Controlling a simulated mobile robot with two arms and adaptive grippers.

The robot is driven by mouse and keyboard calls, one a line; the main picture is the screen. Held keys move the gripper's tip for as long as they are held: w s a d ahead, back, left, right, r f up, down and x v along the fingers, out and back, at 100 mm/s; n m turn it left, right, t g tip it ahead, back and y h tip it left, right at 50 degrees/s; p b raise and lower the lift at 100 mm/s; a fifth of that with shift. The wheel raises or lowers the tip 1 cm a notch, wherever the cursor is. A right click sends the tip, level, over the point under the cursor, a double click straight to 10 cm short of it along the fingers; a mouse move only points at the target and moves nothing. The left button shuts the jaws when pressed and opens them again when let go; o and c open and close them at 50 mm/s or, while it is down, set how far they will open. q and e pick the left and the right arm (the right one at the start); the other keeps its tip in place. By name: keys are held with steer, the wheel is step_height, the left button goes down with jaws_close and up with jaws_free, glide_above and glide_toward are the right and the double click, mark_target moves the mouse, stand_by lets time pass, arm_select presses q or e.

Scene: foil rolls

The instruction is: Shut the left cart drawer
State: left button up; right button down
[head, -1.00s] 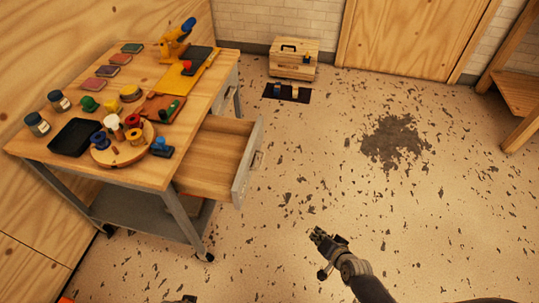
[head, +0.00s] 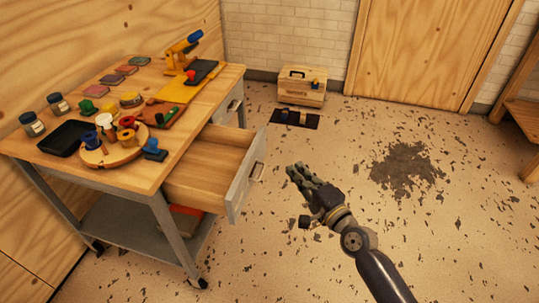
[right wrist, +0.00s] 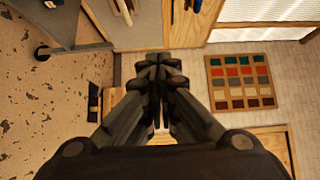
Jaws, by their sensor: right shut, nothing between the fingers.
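The left cart drawer (head: 212,165) is pulled well out of the near part of the cart (head: 130,210), toward the right. Its inside looks empty. Its grey front (head: 245,177) has a metal handle (head: 257,172). My right gripper (head: 295,172) is shut and empty, to the right of the drawer front, with a gap between them. In the right wrist view the shut fingers (right wrist: 159,65) meet at the middle with nothing between them. My left gripper does not show in the head view.
Foil rolls on a round wooden board (head: 118,153), a black tray (head: 64,137) and jars stand on the cart top. A second drawer (head: 229,110) farther along looks closed. A wooden box (head: 302,87) and dark mat (head: 295,119) lie beyond.

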steer(key=b, duration=0.1)
glide_toward(260, 142)
steer(key=w+d, duration=0.2)
steer(key=a, duration=0.1)
steer(key=w+a, duration=0.1)
steer(key=a, duration=0.2)
steer(key=shift+w+r, duration=0.15)
steer(key=shift+w, duration=0.2)
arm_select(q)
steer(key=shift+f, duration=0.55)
